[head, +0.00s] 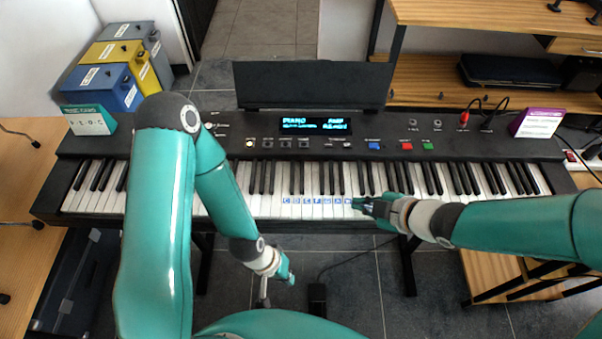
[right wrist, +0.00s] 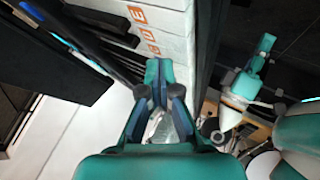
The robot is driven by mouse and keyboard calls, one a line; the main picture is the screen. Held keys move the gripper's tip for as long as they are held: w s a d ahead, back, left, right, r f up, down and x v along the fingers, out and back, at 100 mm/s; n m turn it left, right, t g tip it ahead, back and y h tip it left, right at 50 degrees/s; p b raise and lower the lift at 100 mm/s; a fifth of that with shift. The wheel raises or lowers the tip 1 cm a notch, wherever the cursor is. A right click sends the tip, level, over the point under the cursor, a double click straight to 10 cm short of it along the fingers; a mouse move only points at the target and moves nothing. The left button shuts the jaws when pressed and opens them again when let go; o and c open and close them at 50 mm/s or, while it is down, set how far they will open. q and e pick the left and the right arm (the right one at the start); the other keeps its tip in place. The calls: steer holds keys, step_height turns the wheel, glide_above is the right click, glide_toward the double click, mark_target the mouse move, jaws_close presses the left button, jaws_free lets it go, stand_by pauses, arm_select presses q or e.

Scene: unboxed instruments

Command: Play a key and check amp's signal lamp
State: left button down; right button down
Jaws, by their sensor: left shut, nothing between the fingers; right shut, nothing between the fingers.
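The black keyboard (head: 190,147) spans the view, with letter labels on several white keys (head: 301,201) near its middle. My right gripper (head: 362,205) is shut and empty at the right end of the labelled keys. In the right wrist view its shut fingertips (right wrist: 158,68) are close to the white keys (right wrist: 172,48); I cannot tell whether they touch. My left gripper (head: 287,272) is shut and empty, in front of and below the keyboard's front edge. The lit display (head: 314,124) shows "PIANO" and "AMP" with smaller text. I cannot make out an amp or its signal lamp.
A teal card (head: 90,121) and a purple card (head: 538,122) stand at the keyboard's ends. Red and black cables (head: 470,110) lie at the back right. Blue, yellow and grey boxes (head: 112,75) stand at the back left. A wooden desk (head: 440,12) is behind right.

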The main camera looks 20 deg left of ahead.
steer(key=shift+f+b, duration=0.4)
stand_by(0.3)
steer(key=shift+r, duration=0.1)
steer(key=shift+r+p, duration=0.8)
steer(key=shift+p, duration=0.1)
step_height(320, 180, up, 6)
steer(key=p, duration=0.6)
stand_by(1.1)
